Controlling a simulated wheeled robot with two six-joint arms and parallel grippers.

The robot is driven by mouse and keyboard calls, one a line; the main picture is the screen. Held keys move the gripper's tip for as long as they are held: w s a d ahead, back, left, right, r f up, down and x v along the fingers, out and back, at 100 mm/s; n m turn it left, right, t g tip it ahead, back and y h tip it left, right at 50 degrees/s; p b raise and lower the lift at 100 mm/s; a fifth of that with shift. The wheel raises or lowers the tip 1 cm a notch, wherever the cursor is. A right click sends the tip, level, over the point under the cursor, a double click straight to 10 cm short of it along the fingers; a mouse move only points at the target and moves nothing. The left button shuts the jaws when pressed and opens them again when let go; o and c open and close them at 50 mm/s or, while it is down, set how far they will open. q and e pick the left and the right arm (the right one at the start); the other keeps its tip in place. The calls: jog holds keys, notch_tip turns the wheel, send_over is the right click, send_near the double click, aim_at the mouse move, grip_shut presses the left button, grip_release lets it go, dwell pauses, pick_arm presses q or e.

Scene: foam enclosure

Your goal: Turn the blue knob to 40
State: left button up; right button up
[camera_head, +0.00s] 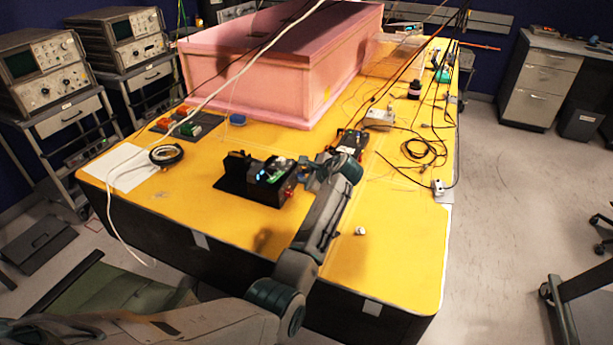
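My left arm reaches in from the bottom left over the yellow table (390,240). My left gripper (308,174) is at the right end of a black device (232,185) with a green circuit board on top and a red part at its right side. The gripper is small and dark here, and I cannot tell if its fingers are open or shut or touch anything. I cannot make out a blue knob or a scale for certain; the gripper and wrist may hide it. A small blue object (237,119) lies by the pink box. My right gripper is not in view.
A large pink foam box (255,85) fills the table's back. Another dark device (352,141) stands behind my wrist. Black cables (425,152) lie to the right. A black ring (166,154), white paper (125,165) and a small white object (360,231) lie nearby. The front right is mostly clear.

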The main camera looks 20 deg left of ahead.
pick_arm(q)
grip_shut()
jog(key=shift+r+g+p, duration=0.2)
jog(key=shift+g+p, duration=0.1)
jog(key=shift+p, duration=0.3)
jog(key=m+g+p, duration=0.1)
jog(key=p, duration=0.1)
jog(key=shift+w+r+p, duration=0.2)
jog(key=shift+p, duration=0.15)
jog(key=shift+g+p, duration=0.35)
jog(key=shift+g, duration=0.05)
jog(key=shift+w+f+m+g, duration=0.15)
jog(key=shift+f+m+g, duration=0.05)
jog(key=shift+m+g, duration=0.3)
jog(key=shift+w+f+g+b, duration=0.1)
jog(key=shift+f+g+b, duration=0.05)
jog(key=shift+g+b, duration=0.3)
jog(key=shift+w+m+g+b, duration=0.1)
jog(key=shift+m+g+b, duration=0.4)
jog(key=shift+g+b, duration=0.15)
